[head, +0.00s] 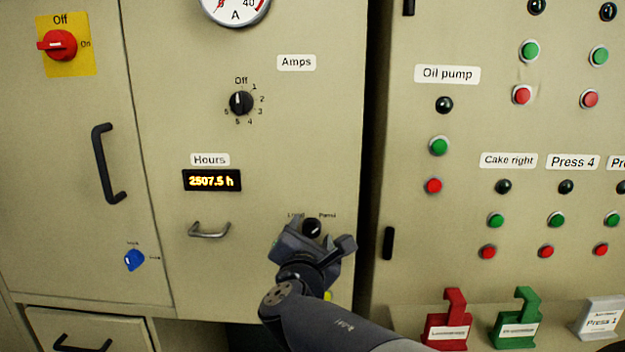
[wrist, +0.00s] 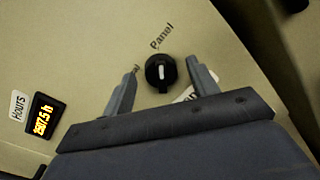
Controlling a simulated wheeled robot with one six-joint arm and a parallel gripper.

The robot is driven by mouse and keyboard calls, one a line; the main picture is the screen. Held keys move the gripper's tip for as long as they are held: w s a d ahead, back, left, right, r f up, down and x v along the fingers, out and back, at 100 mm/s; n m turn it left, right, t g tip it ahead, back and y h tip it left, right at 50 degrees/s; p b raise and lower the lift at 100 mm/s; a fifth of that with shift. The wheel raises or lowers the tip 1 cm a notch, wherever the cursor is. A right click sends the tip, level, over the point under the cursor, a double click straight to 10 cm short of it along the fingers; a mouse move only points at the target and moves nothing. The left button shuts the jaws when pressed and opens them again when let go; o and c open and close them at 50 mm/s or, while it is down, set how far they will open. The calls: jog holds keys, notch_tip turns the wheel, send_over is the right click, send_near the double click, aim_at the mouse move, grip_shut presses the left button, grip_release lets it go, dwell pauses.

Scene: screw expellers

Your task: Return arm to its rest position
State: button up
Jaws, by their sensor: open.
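My gripper (head: 318,243) is in front of the lower right part of the middle cabinet door. In the wrist view my gripper (wrist: 162,83) is open, with a small black selector knob (wrist: 160,70) between and just beyond its two fingers. The knob has a white pointer mark, and the word Panel is printed beside it. In the head view the knob (head: 311,228) shows just above the gripper, and the label on its left is partly hidden. I cannot tell whether the fingers touch the knob. My arm reaches in from the lower right.
An hours display (head: 211,181) and a metal handle (head: 209,230) are left of my gripper. An Amps selector (head: 241,103) is above. A button panel (head: 520,150) stands to the right. Red (head: 448,322) and green (head: 517,320) holders stick out low on the right.

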jog(key=shift+a+r+n+p, duration=0.1)
jog(key=shift+n+p, duration=2.1)
jog(key=shift+p, duration=0.55)
jog(key=shift+s, duration=0.45)
